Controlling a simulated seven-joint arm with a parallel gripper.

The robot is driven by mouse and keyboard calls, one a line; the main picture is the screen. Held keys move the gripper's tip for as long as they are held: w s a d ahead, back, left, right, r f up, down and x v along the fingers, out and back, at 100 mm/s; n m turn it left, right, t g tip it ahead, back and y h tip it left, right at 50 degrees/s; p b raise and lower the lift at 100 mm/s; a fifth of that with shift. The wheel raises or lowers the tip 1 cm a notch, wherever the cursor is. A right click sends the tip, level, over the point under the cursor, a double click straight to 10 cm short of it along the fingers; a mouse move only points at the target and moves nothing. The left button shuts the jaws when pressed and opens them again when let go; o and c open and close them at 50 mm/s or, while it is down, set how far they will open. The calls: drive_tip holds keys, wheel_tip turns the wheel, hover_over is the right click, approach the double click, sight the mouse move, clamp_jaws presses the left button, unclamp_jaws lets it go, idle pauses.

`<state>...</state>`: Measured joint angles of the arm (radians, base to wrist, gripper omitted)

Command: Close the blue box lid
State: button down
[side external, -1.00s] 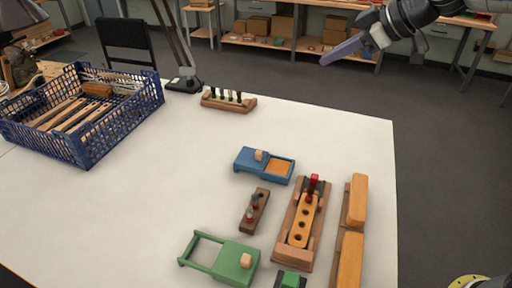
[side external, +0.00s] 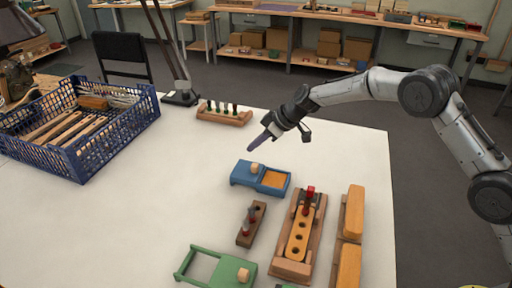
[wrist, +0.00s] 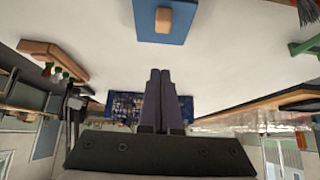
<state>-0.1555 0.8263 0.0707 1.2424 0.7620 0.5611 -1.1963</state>
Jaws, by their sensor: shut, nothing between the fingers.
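The blue box (side external: 241,180) stands on the white table, right of the middle in the side view. Its sliding blue lid carries a light wooden knob (side external: 255,168) and covers the left part. The right part is open and shows an orange-yellow inside (side external: 273,180). In the wrist view the blue lid (wrist: 148,26) with its knob (wrist: 177,18) is at the top. My gripper (side external: 251,148) is in the air above and behind the box, apart from it. Its two purple-grey fingers (wrist: 160,72) are together with nothing between them.
A green box (side external: 232,270), a small dark block with pegs (side external: 251,224), a wooden holder (side external: 290,268) and long wooden blocks (side external: 353,212) stand nearer the front. A peg rack (side external: 224,117) is behind. A blue basket (side external: 90,152) is at the left. The table's left middle is clear.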

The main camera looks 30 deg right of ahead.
sight(240, 169)
drive_tip(key=x, duration=0.8)
drive_tip(key=shift+s, duration=0.15)
drive_tip(key=shift+s+d+f, duration=0.1)
drive_tip(key=shift+s+d, duration=1.25)
drive_tip(key=shift+d, duration=0.05)
